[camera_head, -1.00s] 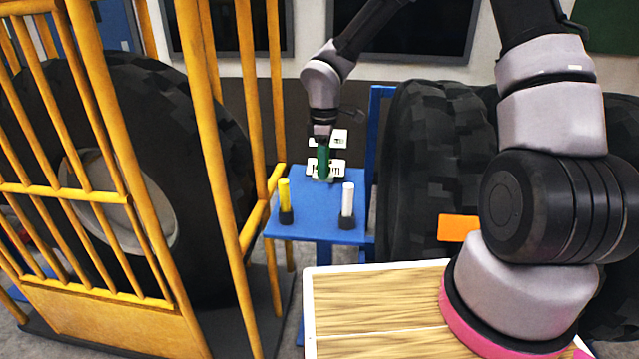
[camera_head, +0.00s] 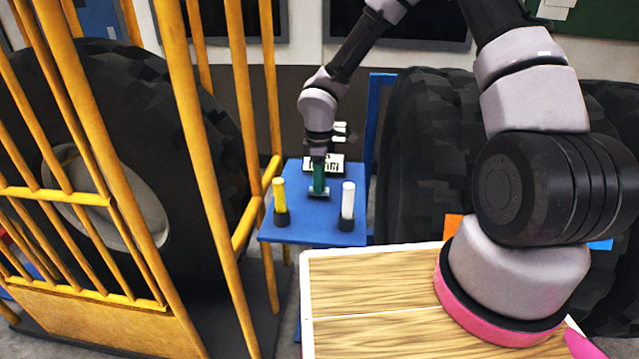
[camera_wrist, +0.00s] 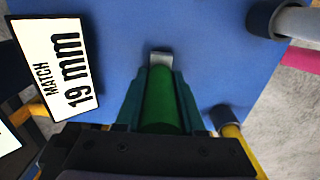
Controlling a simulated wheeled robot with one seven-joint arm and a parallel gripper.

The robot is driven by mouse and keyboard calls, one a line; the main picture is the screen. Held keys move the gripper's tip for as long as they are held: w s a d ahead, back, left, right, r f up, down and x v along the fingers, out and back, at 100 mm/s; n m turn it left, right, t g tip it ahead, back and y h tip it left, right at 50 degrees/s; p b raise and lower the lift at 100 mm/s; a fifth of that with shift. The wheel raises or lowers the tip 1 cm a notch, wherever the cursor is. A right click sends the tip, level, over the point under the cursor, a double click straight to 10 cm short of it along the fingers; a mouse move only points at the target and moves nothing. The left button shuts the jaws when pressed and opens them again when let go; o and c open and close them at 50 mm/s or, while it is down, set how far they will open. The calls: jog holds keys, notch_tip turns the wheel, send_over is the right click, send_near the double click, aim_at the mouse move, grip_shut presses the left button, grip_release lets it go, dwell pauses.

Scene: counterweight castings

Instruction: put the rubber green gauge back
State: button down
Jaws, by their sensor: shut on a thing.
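The green gauge (camera_wrist: 160,100) is a green cylinder between the fingers of my gripper (camera_wrist: 160,85) in the wrist view. In the head view my gripper (camera_head: 319,185) is over the blue stand (camera_head: 300,232), with the green gauge (camera_head: 319,178) upright in it. A small grey metallic piece (camera_wrist: 161,59) shows at the gauge's far end. I cannot tell whether the gauge touches the stand. A yellow gauge (camera_head: 280,195) and a white gauge (camera_head: 348,200) stand upright in dark round holders at the stand's front.
A white card reading "MATCH 19 mm" (camera_wrist: 62,65) stands at the back of the blue stand. Yellow cage bars (camera_head: 205,170) rise at left around a big tyre. Another big tyre (camera_head: 425,150) is close at right. A wooden-topped surface (camera_head: 380,280) lies in front.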

jog(key=shift+f, duration=0.3)
jog(key=shift+f, duration=0.1)
jog(key=c, duration=0.5)
grip_release()
